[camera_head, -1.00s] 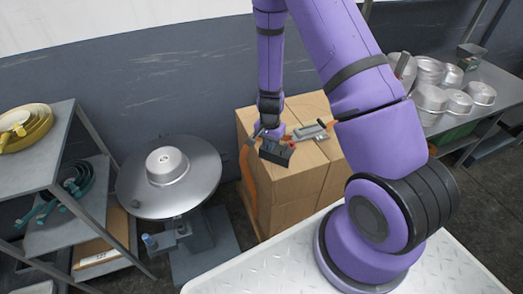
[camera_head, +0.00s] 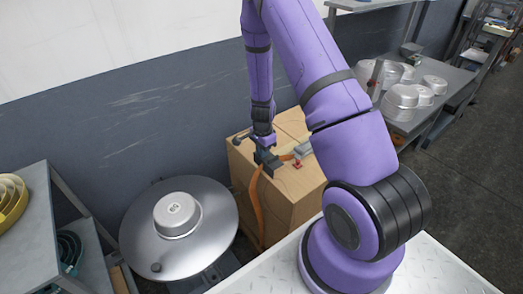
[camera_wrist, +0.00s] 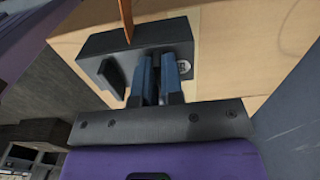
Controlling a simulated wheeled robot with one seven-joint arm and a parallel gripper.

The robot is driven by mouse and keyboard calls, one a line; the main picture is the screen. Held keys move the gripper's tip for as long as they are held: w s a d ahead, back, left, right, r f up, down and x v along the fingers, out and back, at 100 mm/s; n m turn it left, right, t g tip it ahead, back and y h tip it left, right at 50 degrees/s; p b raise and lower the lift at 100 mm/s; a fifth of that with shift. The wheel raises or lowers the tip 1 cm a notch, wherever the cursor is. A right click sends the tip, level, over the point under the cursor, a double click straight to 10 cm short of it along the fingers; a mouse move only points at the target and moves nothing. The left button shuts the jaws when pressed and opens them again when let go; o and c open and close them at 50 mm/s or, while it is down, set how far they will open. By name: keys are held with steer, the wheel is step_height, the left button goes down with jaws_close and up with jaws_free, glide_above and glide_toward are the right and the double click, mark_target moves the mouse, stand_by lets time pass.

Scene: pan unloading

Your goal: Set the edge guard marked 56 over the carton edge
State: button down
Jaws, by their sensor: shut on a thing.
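The edge guard (camera_wrist: 105,50) is a dark grey block between my fingers in the wrist view. My gripper (camera_wrist: 160,75) is shut on the guard. In the head view my gripper (camera_head: 264,150) and the guard (camera_head: 268,161) are at the top edge of the carton (camera_head: 292,205), near the orange strap (camera_head: 256,200). The strap (camera_wrist: 126,18) reaches the guard's far side in the wrist view. I cannot tell whether the guard touches the carton.
A grey tool with a red part (camera_head: 301,151) sits on the carton top. A round metal turntable (camera_head: 150,235) bearing a pan (camera_head: 178,213) stands at left. A shelf with yellow pans (camera_head: 12,198) is at far left.

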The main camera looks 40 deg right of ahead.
steer(key=shift+f, duration=3.9)
steer(key=c, duration=1.2)
jaws_free()
steer(key=shift+o, duration=0.2)
